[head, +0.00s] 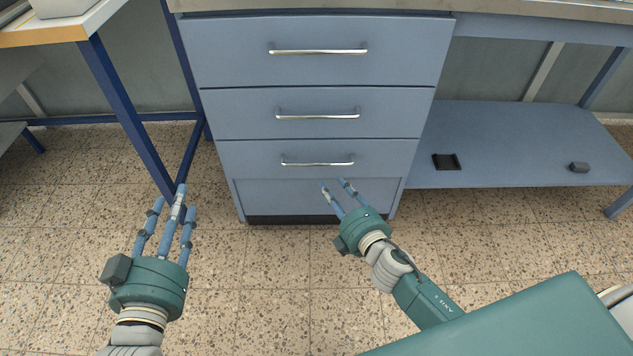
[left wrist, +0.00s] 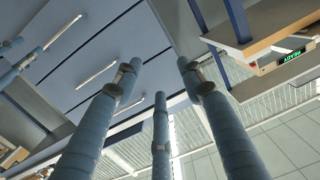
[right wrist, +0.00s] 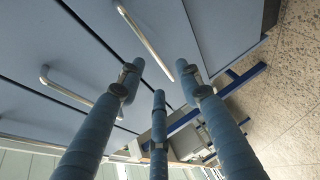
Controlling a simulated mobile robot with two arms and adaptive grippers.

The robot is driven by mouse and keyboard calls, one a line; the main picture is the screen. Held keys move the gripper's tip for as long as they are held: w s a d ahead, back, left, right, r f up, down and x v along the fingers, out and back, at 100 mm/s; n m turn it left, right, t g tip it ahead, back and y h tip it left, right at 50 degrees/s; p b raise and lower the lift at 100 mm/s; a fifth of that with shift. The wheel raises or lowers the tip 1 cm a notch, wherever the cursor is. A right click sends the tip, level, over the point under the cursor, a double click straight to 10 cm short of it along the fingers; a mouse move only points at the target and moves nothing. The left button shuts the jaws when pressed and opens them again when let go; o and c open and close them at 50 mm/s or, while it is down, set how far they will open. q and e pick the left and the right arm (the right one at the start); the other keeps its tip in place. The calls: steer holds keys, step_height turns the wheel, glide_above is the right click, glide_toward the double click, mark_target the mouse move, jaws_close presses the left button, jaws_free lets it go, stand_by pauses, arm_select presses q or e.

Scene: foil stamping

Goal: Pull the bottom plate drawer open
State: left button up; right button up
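The blue cabinet has three drawers with silver bar handles. The bottom drawer (head: 250,160) is closed, flush with those above, and its handle (head: 317,162) is free of any finger. My right gripper (head: 333,184) is open and empty, its fingertips just below that handle in the head view, in front of the plain lower panel (head: 270,196). In the right wrist view a handle (right wrist: 145,36) lies beyond the spread fingers; I see no contact. My left gripper (head: 174,200) is open and empty, left of the cabinet. Drawer handles (left wrist: 62,33) show in its wrist view.
A table with blue legs (head: 125,115) stands left of the cabinet, behind my left gripper. A low blue shelf (head: 510,135) on the right holds two small dark objects. The speckled tile floor (head: 265,285) before the cabinet is clear.

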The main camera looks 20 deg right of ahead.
mark_target(315, 164)
steer(key=shift+n, duration=0.3)
steer(key=x, duration=0.2)
steer(key=b+x, duration=0.1)
steer(key=x, duration=0.1)
steer(key=r+x, duration=0.1)
steer(key=x, duration=0.1)
steer(key=shift+w+a, duration=0.25)
steer(key=shift+w, duration=0.2)
steer(key=b+x, duration=0.1)
steer(key=x, duration=0.2)
steer(key=shift+w+a, duration=0.1)
steer(key=shift+w, duration=0.25)
arm_select(q)
steer(key=s+r+t+h, duration=0.2)
steer(key=r+t, duration=0.4)
steer(key=r, duration=0.8)
steer(key=shift+s+d+r+t, duration=0.2)
steer(key=shift+s+d+t, duration=0.2)
steer(key=shift+s, duration=0.2)
arm_select(e)
steer(key=shift+w, duration=0.35)
jaws_close()
